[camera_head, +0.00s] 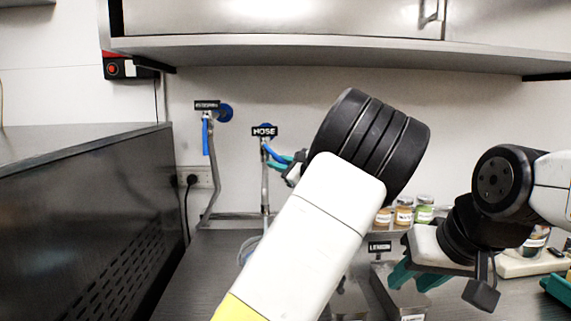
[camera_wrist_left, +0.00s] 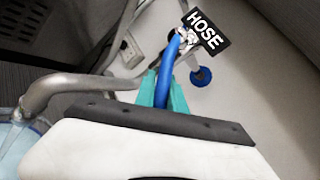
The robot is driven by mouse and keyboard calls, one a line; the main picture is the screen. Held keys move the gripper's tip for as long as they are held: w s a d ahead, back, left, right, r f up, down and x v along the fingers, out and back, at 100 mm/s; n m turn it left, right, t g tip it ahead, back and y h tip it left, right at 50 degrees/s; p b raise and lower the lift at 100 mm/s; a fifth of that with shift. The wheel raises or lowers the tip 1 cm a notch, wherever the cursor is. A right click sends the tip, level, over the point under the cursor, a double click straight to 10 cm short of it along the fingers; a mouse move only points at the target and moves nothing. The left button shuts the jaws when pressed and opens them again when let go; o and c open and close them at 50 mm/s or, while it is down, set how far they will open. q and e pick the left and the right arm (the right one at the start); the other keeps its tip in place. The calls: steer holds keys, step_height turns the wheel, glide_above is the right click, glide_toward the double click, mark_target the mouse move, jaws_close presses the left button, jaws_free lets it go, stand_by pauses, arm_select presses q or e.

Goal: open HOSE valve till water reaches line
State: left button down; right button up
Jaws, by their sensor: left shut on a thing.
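The HOSE label (camera_head: 264,131) hangs on the back wall above a metal tap pipe, and it also shows in the left wrist view (camera_wrist_left: 207,31). The blue HOSE valve lever (camera_wrist_left: 165,72) runs down between the teal fingers of my left gripper (camera_wrist_left: 162,92), which is shut on it. In the head view the lever (camera_head: 272,151) meets my left gripper (camera_head: 285,162), partly hidden by my arm. A clear container with bluish contents (camera_wrist_left: 14,145) is partly seen below the spout (camera_wrist_left: 60,88). Its line and water level cannot be made out. My right gripper (camera_head: 418,277) is open and empty over the counter.
A second blue-handled tap (camera_head: 206,135) with its own label is left of the HOSE tap. Small jars (camera_head: 404,213) stand at the back of the counter. A dark perforated machine (camera_head: 95,220) fills the left side. A shelf (camera_head: 330,50) overhangs the wall.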

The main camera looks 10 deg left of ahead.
arm_select(q)
steer(key=shift+d+r, duration=0.1)
steer(key=shift+d, duration=0.05)
steer(key=shift+w+d+r+n+g+h, duration=0.1)
steer(key=shift+d+r+n+g+h, duration=0.3)
steer(key=shift+r+n+h, duration=0.4)
steer(key=shift+w+d+r+n+g+h, duration=0.1)
steer(key=shift+d+r+n+g+h, duration=0.3)
steer(key=shift+n+h, duration=0.65)
steer(key=shift+w+d+r+n+g+h, duration=0.15)
steer(key=shift+d+r+n+h, duration=0.3)
steer(key=shift+r+n+h, duration=0.45)
steer(key=shift+s, duration=0.1)
steer(key=c, duration=1.4)
jaws_free()
steer(key=shift+f, duration=0.1)
steer(key=v, duration=0.7)
steer(key=shift+s+d+r, duration=0.2)
steer(key=shift+s+r, duration=0.05)
